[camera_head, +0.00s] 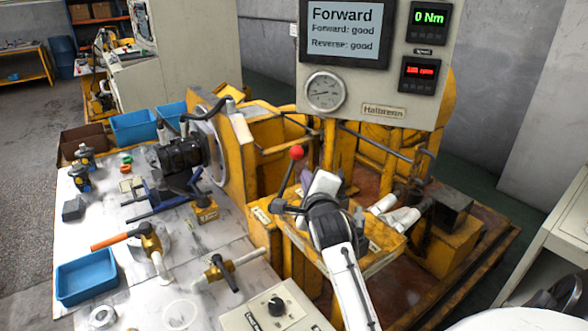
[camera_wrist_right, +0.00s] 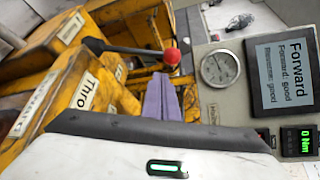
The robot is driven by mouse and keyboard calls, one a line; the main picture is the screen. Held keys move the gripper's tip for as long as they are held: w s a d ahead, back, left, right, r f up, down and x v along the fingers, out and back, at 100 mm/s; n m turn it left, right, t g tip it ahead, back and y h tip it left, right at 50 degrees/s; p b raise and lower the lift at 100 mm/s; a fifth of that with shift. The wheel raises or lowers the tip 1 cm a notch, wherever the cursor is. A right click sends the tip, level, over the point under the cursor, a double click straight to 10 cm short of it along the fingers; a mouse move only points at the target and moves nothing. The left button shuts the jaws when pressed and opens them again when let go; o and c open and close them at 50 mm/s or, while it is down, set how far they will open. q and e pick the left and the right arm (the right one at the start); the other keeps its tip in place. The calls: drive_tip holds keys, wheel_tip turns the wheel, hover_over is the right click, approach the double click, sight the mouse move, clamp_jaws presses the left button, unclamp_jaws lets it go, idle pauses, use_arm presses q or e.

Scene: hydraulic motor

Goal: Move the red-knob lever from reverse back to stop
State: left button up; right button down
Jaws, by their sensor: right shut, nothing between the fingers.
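The red-knob lever (camera_head: 296,153) stands up from the yellow control stand, its dark rod leaning slightly right toward the top. In the right wrist view its red knob (camera_wrist_right: 172,56) shows just beyond my fingertips, with the rod running left from it. My right gripper (camera_head: 305,177) is shut and empty, beside the rod and to its right, a little below the knob. Its purple fingers (camera_wrist_right: 161,80) lie together in the wrist view. I cannot tell whether they touch the lever. The display (camera_head: 343,32) reads "Forward", with "Forward: good" and "Reverse: good". My left gripper is out of view.
A pressure gauge (camera_head: 324,91) and a green "0 Nm" readout (camera_head: 428,19) sit on the panel above. The yellow stand (camera_head: 375,255) lies under my right arm. At left, a workbench holds a hydraulic motor (camera_head: 181,153), valves and a blue bin (camera_head: 86,278).

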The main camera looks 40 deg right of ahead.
sight(289, 172)
drive_tip(key=shift+w+f, duration=0.25)
drive_tip(key=shift+f, duration=0.05)
drive_tip(key=p+x, duration=0.1)
drive_tip(key=x, duration=0.8)
drive_tip(key=shift+d, duration=0.25)
drive_tip(key=shift+w+f, duration=0.1)
